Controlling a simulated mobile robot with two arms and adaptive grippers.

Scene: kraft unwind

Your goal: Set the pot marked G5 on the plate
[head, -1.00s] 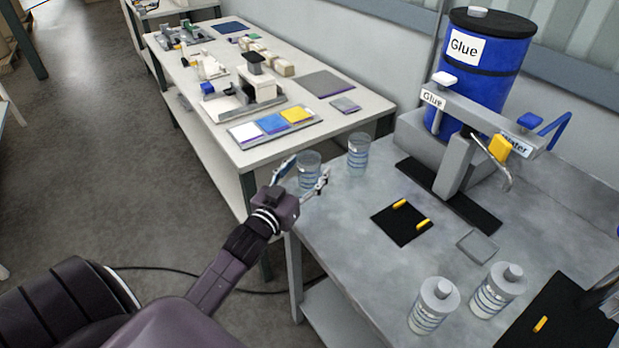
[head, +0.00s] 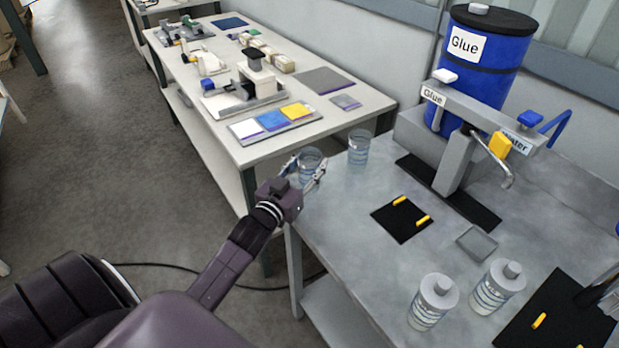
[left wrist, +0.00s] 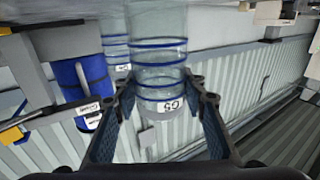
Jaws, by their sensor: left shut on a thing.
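The pot marked G5 (head: 310,163) is a clear jar with blue rings, near the left corner of the grey bench. Its label shows upside down in the left wrist view (left wrist: 170,106). My left gripper (head: 305,174) is shut on this pot, with a finger on each side. I cannot tell whether the pot touches the bench. A small grey square plate (head: 477,243) lies empty on the bench, right of a black mat (head: 402,224) with two yellow bars.
A similar clear pot (head: 358,148) stands close behind the held one. Two lidded jars (head: 433,303) stand at the front. The grey dispenser stand (head: 455,165) and blue glue drum (head: 478,75) are at the back. The bench between the held pot and the mat is clear.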

